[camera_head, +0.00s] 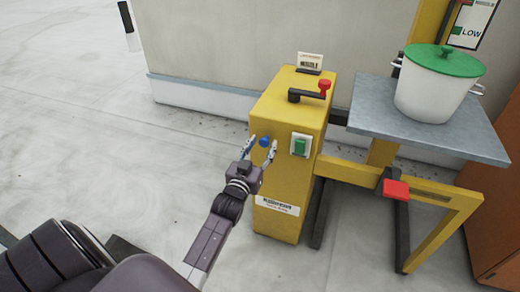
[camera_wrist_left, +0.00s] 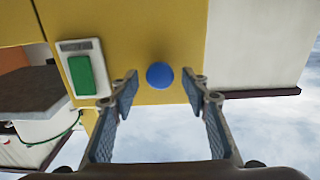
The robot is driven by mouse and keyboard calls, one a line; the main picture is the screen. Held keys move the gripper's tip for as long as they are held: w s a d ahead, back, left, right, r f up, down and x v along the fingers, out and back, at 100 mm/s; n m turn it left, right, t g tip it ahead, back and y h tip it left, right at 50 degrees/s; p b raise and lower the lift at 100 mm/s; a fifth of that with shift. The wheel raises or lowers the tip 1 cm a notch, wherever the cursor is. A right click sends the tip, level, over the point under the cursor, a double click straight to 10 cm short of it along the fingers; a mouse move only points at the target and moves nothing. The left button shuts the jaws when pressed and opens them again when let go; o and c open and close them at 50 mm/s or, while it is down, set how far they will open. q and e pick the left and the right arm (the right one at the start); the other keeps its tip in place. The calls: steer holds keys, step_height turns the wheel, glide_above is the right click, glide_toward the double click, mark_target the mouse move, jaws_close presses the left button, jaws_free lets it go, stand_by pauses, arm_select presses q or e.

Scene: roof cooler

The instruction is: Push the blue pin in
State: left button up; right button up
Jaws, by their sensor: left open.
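The blue pin (camera_head: 264,142) sticks out of the front face of the yellow box (camera_head: 285,180). In the left wrist view the pin (camera_wrist_left: 160,75) shows as a round blue knob, ahead of and roughly midway between the fingers. My left gripper (camera_head: 262,148) is open, with its fingers on either side of the pin in the head view. In the left wrist view the gap between the fingertips (camera_wrist_left: 158,90) is empty, and I cannot tell whether either finger touches the box. My right gripper is not in view.
A green switch (camera_head: 300,146) on a white plate sits right of the pin. A red-knobbed crank (camera_head: 324,88) is on top of the box. A grey platform (camera_head: 420,125) holds a white pot (camera_head: 428,92) with a green lid. A red pedal (camera_head: 396,189) is at right.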

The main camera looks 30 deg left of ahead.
arm_select(q)
steer(key=v, duration=1.2)
